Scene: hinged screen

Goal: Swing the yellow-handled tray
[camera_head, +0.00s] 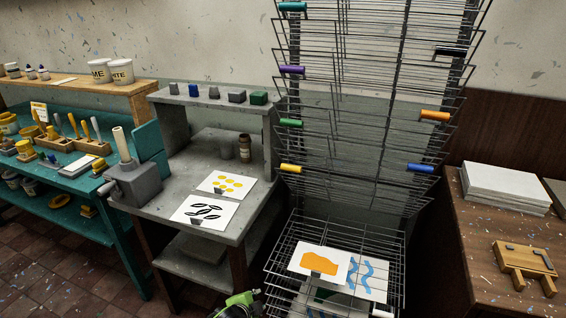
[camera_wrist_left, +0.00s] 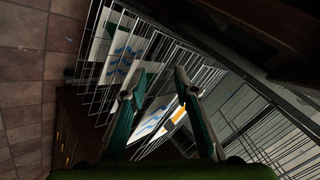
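The yellow handle (camera_head: 291,168) is on the left front edge of a raised wire tray in the drying rack, below the green handle. My left gripper (camera_head: 238,303) shows only partly at the bottom of the head view, low and left of the rack, well below the yellow handle. In the left wrist view, its two fingers (camera_wrist_left: 156,88) are spread apart with nothing held between them. Wire trays and prints lie beyond the fingers. A yellow-orange patch (camera_wrist_left: 179,116) shows between the fingers, but I cannot tell what it is. My right gripper is not in view.
Other raised trays have teal, purple, green (camera_head: 291,123), black, orange and blue (camera_head: 420,168) handles. Lowered trays hold an orange print (camera_head: 320,262) and a blue-wave print (camera_head: 368,275). A grey bench (camera_head: 240,222) stands left, a wooden table (camera_head: 480,245) right.

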